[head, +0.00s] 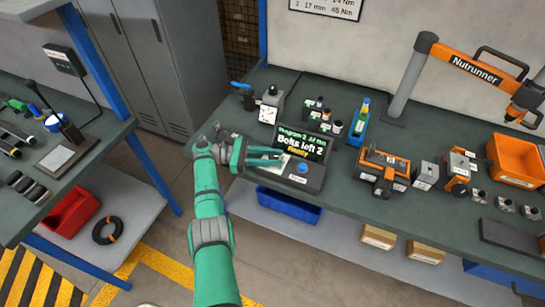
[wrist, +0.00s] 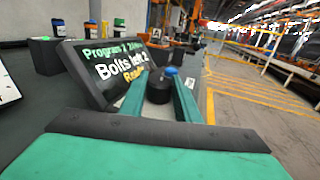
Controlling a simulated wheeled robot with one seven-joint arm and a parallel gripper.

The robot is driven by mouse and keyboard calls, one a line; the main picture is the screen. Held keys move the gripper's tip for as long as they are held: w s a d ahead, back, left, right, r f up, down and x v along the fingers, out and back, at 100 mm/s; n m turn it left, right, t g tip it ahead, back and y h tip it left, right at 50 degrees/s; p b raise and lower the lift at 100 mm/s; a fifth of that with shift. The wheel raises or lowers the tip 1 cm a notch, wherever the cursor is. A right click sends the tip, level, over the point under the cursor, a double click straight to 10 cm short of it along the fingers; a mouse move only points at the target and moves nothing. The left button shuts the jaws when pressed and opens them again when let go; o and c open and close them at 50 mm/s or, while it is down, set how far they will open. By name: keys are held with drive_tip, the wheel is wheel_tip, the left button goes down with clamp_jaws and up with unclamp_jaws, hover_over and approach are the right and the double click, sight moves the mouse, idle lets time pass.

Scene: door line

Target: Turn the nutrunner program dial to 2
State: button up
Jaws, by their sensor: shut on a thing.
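The nutrunner controller is a dark box whose slanted screen (head: 303,145) reads "Program 2", a torque in Nm, "Bolts left 2" and "Ready". The screen also shows in the wrist view (wrist: 115,68). My gripper (head: 281,157) reaches in from the left, low over the controller's front panel. In the wrist view, its green fingers (wrist: 160,84) are shut on the black program dial (wrist: 158,92), one finger on each side. The dial's own mark is not readable. A blue button (head: 303,168) sits on the panel just beyond the fingertips.
The nutrunner arm (head: 470,65) stands at the back right. A blue bin (head: 288,205) is below the bench edge.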

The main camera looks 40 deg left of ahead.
drive_tip(key=shift+f, duration=0.1)
drive_tip(key=o, duration=1)
drive_tip(key=shift+o, duration=0.2)
drive_tip(key=shift+d, duration=0.1)
drive_tip(key=shift+r, duration=0.2)
wheel_tip(320, 180, up, 2)
drive_tip(key=shift+r, duration=0.15)
drive_tip(key=shift+s+d+r, duration=0.2)
drive_tip(key=shift+s+r, duration=0.15)
drive_tip(key=shift+r, duration=0.15)
drive_tip(key=shift+s+d+r, duration=0.15)
drive_tip(key=shift+s+r, duration=0.15)
drive_tip(key=shift+r, duration=0.15)
drive_tip(key=s+d+r, duration=0.6)
drive_tip(key=s+r, duration=0.2)
drive_tip(key=s, duration=0.2)
drive_tip(key=shift+s+d+r, duration=0.2)
drive_tip(key=shift+s+d, duration=0.15)
